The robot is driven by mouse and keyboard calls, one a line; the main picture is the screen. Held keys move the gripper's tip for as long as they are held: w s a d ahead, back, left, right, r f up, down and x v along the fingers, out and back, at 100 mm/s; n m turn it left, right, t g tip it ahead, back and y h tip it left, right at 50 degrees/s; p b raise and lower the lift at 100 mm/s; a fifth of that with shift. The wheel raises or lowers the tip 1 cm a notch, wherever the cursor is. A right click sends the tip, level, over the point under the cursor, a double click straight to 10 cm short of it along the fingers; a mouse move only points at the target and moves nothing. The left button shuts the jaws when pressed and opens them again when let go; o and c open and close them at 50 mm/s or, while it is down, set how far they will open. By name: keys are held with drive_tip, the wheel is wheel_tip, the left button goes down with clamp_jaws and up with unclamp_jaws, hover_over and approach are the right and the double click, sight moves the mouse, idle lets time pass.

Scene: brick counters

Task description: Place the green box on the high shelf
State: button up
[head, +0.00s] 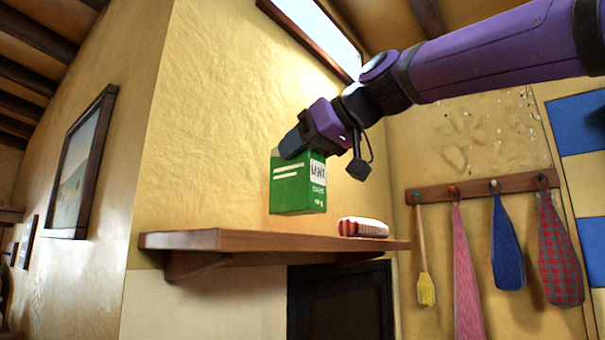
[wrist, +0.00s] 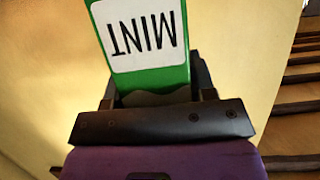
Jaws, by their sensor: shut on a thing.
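The green box (head: 298,190) has a white label and hangs upright from my gripper (head: 291,148) in the head view. My gripper is shut on its top. The box is just above the wooden high shelf (head: 230,240), with a small gap showing between its bottom and the shelf top. In the wrist view the green box (wrist: 150,79) shows its white label reading MINT upside down, between the fingers of my gripper (wrist: 155,95). The fingertips are partly hidden by the box.
A red and white striped packet (head: 363,227) lies on the shelf to the right of the box. The left part of the shelf is bare. A wooden peg rack (head: 480,187) with hanging cloths is on the right wall. A framed picture (head: 77,170) hangs at left.

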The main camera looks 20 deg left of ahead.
sight(302, 214)
drive_tip(key=shift+w+a+f, duration=0.1)
drive_tip(key=shift+w+f, duration=0.1)
drive_tip(key=shift+w, duration=0.5)
drive_tip(key=shift+s+f, duration=0.15)
drive_tip(key=shift+f, duration=1.5)
drive_tip(key=o, duration=1)
drive_tip(key=shift+f, duration=0.1)
